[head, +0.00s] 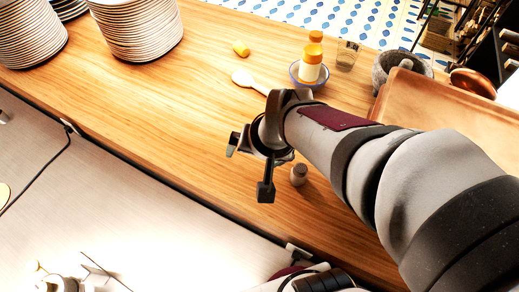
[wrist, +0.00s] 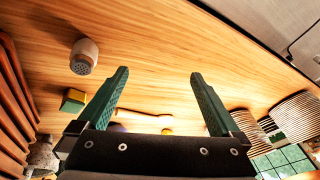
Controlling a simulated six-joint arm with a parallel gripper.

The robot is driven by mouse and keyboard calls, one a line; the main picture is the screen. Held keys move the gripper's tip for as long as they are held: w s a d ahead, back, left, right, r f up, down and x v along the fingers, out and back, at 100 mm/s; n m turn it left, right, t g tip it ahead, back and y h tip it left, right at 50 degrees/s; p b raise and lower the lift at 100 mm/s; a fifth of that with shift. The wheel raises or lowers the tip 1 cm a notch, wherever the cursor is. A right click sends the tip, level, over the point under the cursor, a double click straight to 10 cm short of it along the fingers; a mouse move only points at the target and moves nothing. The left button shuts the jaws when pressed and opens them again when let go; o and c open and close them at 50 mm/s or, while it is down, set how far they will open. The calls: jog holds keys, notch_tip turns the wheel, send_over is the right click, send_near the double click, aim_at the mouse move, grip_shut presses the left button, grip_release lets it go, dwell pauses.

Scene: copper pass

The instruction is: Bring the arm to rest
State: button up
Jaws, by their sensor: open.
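My gripper (head: 248,168) is over the wooden counter (head: 205,110), near its front edge. In the wrist view my gripper (wrist: 160,73) shows two green fingers spread wide apart, with only bare wood between their tips. A small shaker with a pale body (head: 299,174) stands on the counter just right of my gripper. In the wrist view the shaker (wrist: 84,57) is left of the left finger, apart from it, its dark perforated top showing. My arm hides part of the counter at the right.
Plate stacks (head: 137,25) stand at the back left. A spoon (head: 243,77), a yellow piece (head: 240,48), a bowl holding a bottle (head: 312,66), a glass (head: 347,54) and a mortar (head: 397,66) are behind my gripper. A wooden tray (head: 430,103) lies right. The left-middle counter is clear.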

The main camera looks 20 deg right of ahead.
jog(key=s+a+r+g, duration=0.1)
jog(key=s+g, duration=0.3)
jog(key=s, duration=1.1)
jog(key=shift+a+r+g+y, duration=0.3)
jog(key=shift+a+r, duration=0.1)
jog(key=shift+a, duration=0.2)
